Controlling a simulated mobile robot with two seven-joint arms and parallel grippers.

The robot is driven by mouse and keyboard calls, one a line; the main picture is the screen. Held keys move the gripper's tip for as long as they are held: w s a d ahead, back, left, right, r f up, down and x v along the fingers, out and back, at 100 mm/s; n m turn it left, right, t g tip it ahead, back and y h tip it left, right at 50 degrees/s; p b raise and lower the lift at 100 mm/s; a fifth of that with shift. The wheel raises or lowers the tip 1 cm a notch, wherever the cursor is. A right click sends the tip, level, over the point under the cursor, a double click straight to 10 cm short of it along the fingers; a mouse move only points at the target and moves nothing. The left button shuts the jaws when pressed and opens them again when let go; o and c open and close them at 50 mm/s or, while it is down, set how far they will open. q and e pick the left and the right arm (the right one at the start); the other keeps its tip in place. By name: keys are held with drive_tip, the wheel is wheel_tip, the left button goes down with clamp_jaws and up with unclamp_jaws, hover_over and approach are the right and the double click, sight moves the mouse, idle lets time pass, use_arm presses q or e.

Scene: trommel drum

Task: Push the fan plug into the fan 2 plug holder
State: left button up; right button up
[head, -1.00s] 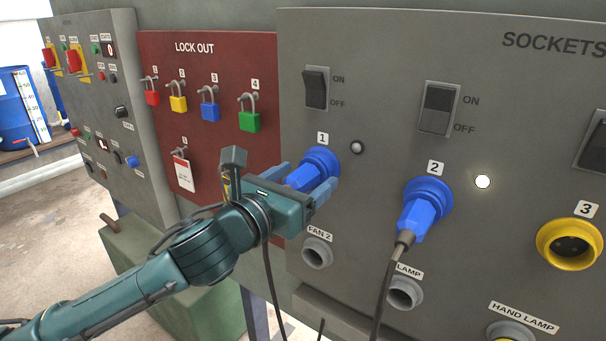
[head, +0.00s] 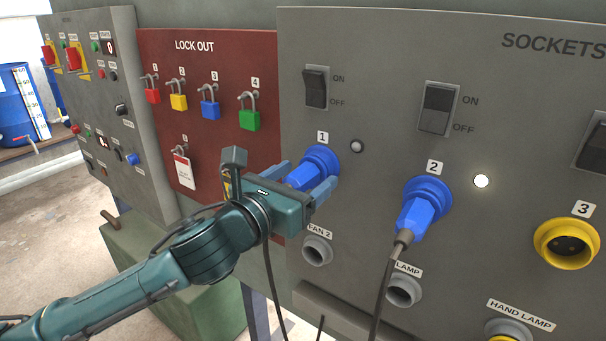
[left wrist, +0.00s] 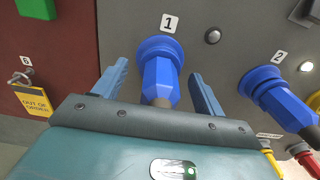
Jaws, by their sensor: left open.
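A blue plug (head: 302,175) sits in socket 1 (head: 322,158) on the grey sockets panel. In the left wrist view the plug (left wrist: 157,82) stands between the two fingers of my left gripper (left wrist: 160,90), with gaps on both sides. My left gripper (head: 303,183) is open around this plug. The grey fan 2 plug holder (head: 317,251) is below socket 1 and looks empty. Its label is partly covered by my gripper. My right gripper is not in view.
A second blue plug (head: 415,218) with a hanging cable sits in socket 2. The lamp holder (head: 403,291) and yellow socket 3 (head: 566,244) are lower and to the right. The red lock out board (head: 215,160) with padlocks is on the left.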

use_arm(q)
drive_tip(key=shift+c, duration=0.5)
drive_tip(key=c, duration=1.4)
drive_tip(key=shift+c, duration=0.2)
drive_tip(key=shift+a, duration=0.1)
drive_tip(key=shift+p+v, duration=0.55)
drive_tip(key=shift+v, duration=2.4)
drive_tip(key=shift+v, duration=2.45)
drive_tip(key=shift+f, duration=0.1)
